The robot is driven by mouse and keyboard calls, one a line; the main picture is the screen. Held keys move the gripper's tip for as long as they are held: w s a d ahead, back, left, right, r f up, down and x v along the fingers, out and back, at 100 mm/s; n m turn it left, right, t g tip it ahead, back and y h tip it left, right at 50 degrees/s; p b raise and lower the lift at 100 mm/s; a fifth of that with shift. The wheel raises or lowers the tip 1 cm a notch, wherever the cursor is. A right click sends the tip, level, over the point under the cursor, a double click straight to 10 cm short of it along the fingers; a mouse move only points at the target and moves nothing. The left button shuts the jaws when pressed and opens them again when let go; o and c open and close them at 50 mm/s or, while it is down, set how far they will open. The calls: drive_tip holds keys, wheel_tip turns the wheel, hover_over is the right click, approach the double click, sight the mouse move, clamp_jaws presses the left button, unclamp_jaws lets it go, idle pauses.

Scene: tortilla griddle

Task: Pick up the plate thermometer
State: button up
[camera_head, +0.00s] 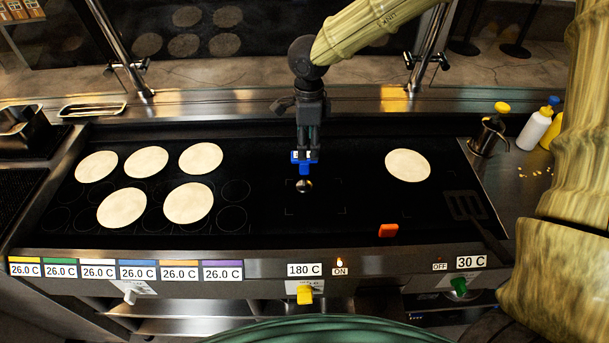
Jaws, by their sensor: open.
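The plate thermometer (304,168) is blue with a white label and a small round metal foot, and stands on the dark griddle plate (340,160) near its middle. My gripper (308,151) points down at the thermometer's top, with its fingers open. The fingers overlap the top of the blue body in this view. I cannot tell whether they touch it or straddle it. The label is partly hidden.
Several tortillas (146,160) lie on the left of the griddle, and one tortilla (408,165) lies right. An orange block (388,230) sits near the front edge. A spatula (465,206) lies at right. A metal pitcher (488,138) and bottles (534,130) stand beyond the right edge.

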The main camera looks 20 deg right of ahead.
sight(304, 172)
drive_tip(key=shift+s+f, duration=0.1)
drive_tip(key=shift+s, duration=0.05)
drive_tip(key=w+f, duration=0.1)
drive_tip(key=w+f+p, duration=0.1)
drive_tip(key=f, duration=0.1)
drive_tip(key=shift+w+a+f, duration=0.15)
drive_tip(key=shift+w+f, duration=0.05)
drive_tip(key=shift+w, duration=0.2)
drive_tip(key=shift+s+a+f+p, duration=0.1)
drive_tip(key=shift+s+f+p, duration=0.25)
drive_tip(key=shift+f, duration=0.3)
drive_tip(key=shift+s+f+p, duration=0.25)
drive_tip(key=shift+s+f, duration=0.15)
drive_tip(key=shift+f, duration=0.25)
drive_tip(key=shift+w+f, duration=0.45)
drive_tip(key=shift+f, duration=0.05)
drive_tip(key=shift+s+r, duration=0.2)
drive_tip(key=shift+s, duration=0.05)
drive_tip(key=c, duration=0.5)
clamp_jaws()
